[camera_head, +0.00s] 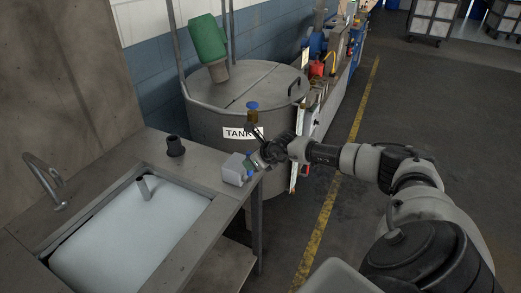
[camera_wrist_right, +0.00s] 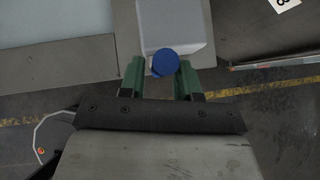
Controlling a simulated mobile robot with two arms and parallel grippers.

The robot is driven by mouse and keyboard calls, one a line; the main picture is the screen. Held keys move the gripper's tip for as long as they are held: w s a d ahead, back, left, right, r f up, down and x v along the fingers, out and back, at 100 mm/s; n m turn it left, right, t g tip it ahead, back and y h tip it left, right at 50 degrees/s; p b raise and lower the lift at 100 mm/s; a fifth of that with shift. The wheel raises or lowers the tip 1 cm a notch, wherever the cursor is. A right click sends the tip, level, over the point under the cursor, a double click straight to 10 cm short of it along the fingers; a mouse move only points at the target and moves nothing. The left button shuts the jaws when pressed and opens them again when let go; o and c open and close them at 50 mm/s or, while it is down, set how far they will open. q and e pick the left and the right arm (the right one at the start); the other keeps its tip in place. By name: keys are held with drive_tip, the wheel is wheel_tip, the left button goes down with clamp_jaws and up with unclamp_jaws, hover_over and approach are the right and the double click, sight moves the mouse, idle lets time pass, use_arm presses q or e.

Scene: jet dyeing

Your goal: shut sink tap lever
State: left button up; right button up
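The metal sink tap (camera_head: 45,181) has an arched spout and stands at the left rim of the sink (camera_head: 130,236), which is filled with pale liquid. I cannot make out its lever clearly, nor whether water runs. My right gripper (camera_head: 251,166) is at the counter's far right corner, beside a white box (camera_head: 233,171) and well away from the tap. In the right wrist view its green fingers (camera_wrist_right: 160,76) are apart, with a blue round cap (camera_wrist_right: 165,62) between their tips in front of the white box (camera_wrist_right: 176,24). My left gripper is out of view.
A dark cup-like cylinder (camera_head: 175,146) stands on the counter, and a short pipe (camera_head: 143,188) rises from the basin. Behind is a large metal tank (camera_head: 215,115) with a green motor (camera_head: 207,40). A blue-capped bottle (camera_head: 252,113) shows before the tank.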

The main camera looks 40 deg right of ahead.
drive_tip(key=a+b+v, duration=0.1)
drive_tip(key=b+v, duration=0.1)
drive_tip(key=v, duration=0.7)
drive_tip(key=shift+s+d+r, duration=0.15)
drive_tip(key=shift+d+r, duration=0.1)
drive_tip(key=shift+d, duration=0.25)
